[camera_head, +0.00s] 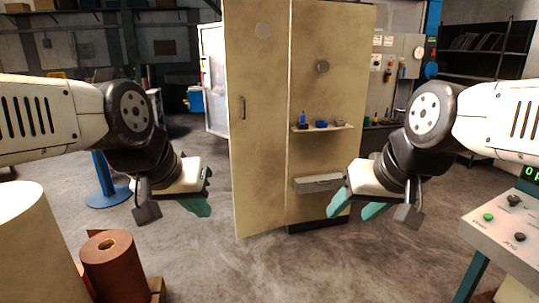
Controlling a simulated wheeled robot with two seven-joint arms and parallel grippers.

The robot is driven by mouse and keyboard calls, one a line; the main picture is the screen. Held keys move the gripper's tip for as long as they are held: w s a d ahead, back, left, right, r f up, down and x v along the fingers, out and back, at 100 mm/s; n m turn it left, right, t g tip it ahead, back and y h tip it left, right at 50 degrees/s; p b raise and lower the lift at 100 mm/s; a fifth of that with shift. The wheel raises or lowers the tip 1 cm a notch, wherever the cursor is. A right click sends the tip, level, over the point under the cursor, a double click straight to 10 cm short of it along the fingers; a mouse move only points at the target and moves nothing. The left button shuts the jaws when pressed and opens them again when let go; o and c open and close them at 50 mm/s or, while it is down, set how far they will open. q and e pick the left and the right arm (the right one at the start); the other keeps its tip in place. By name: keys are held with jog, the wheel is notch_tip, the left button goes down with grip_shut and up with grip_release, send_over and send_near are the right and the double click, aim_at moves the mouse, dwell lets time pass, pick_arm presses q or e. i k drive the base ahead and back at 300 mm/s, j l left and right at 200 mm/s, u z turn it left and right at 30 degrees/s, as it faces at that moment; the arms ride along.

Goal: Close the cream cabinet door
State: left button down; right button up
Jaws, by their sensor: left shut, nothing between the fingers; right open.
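The cream cabinet (352,105) stands ahead, just right of centre, with its interior exposed. Its cream door (258,165) is open, swung out to the left and toward me. A dark vertical handle (242,107) sits near the door's free left edge. My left gripper (197,206) is shut and empty, left of the door's lower part and apart from it in the picture. My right gripper (357,207) is open and empty, in front of the cabinet's lower right side and overlapping it in view.
A shelf inside the cabinet (335,128) holds small blue and grey items, with a grey drawer or tray (318,182) below. A brown roll (112,268) stands front left. A control console (500,222) stands at right. The floor before the cabinet is clear.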

aim_at(256, 33)
jog(key=i+j, duration=0.25)
jog(key=i, duration=0.15)
jog(key=i+j, duration=0.2)
jog(key=i, duration=0.2)
jog(key=i+l, duration=0.15)
jog(key=i, duration=0.3)
jog(key=i+l, duration=0.15)
jog(key=i, duration=0.3)
